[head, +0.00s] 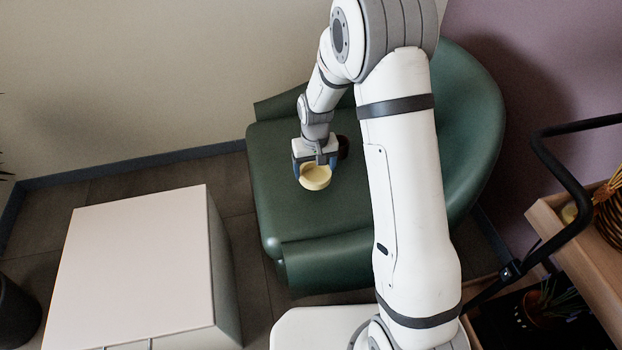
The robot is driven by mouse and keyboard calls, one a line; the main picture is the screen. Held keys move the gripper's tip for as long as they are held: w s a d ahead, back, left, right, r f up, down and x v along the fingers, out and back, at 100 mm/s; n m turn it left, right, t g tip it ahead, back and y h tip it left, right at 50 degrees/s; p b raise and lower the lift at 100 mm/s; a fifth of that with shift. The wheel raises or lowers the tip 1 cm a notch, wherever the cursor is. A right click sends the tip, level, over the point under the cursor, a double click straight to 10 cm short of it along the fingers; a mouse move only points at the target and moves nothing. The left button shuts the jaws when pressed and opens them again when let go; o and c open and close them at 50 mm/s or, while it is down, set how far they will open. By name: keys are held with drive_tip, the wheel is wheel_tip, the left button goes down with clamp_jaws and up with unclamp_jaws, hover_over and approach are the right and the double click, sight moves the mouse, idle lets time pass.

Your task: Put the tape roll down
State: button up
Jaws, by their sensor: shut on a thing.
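The tape roll (316,178) is pale yellow and round, and shows in the head view near the middle. My gripper (315,167) points down and is shut on it. The roll is over the seat of a green armchair (285,215). I cannot tell whether the roll touches the seat or hangs just above it. The fingers partly cover the roll's upper edge.
A small dark brown thing (343,147) lies on the seat just behind my gripper, partly hidden. A white-topped cabinet (140,262) stands at the left with a bare top. A wooden shelf (585,262) with plants is at the right. The seat's front is clear.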

drive_tip(key=shift+f+b, duration=0.65)
drive_tip(key=shift+f, duration=1.3)
drive_tip(key=shift+f, duration=0.2)
drive_tip(key=o, duration=1)
drive_tip(key=shift+c, duration=0.2)
drive_tip(key=shift+r, duration=0.1)
